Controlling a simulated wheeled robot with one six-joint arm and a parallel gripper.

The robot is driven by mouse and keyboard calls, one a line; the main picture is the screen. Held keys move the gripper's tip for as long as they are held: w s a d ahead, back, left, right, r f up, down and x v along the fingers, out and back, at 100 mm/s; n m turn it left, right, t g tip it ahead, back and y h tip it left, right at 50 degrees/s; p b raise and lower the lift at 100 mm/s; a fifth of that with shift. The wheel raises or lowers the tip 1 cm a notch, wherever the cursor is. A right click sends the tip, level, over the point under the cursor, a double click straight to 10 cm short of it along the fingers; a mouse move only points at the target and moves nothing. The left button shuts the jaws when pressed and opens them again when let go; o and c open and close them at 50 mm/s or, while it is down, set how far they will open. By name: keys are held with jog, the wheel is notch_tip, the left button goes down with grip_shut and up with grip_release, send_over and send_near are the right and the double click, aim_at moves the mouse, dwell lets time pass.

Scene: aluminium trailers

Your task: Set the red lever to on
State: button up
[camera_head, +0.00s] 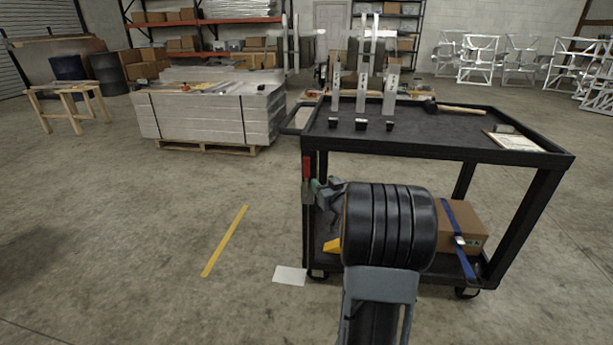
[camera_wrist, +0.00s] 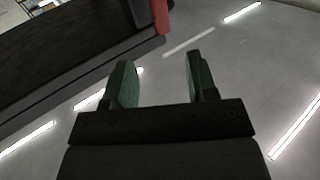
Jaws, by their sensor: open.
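A red part (camera_head: 306,167), which looks like the red lever, is upright on the near left corner post of the black cart. It also shows in the wrist view (camera_wrist: 160,15) at the top, beyond my fingertips, beside the dark cart. My gripper (camera_head: 317,185) is just right of and below the red part in the head view. In the wrist view my gripper (camera_wrist: 162,72) is open, with two green-padded fingers and nothing between them. The red part looks apart from the fingers. Its mount and its exact position are too small to tell.
The black cart (camera_head: 440,148) carries several upright metal pieces and a hammer (camera_head: 460,108) on top. A strapped cardboard box (camera_head: 463,228) sits on its lower shelf. A white sheet (camera_head: 289,275) lies on the floor.

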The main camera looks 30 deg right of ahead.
aim_at(308, 166)
jog(key=w, duration=0.4)
jog(key=w+d+b, duration=0.1)
jog(key=w, duration=0.4)
jog(key=w+d+b, duration=0.1)
jog(key=w, duration=0.3)
jog(key=shift+w+d+f, duration=0.1)
jog(key=shift+w+d, duration=0.05)
jog(key=shift+d, duration=0.1)
grip_shut()
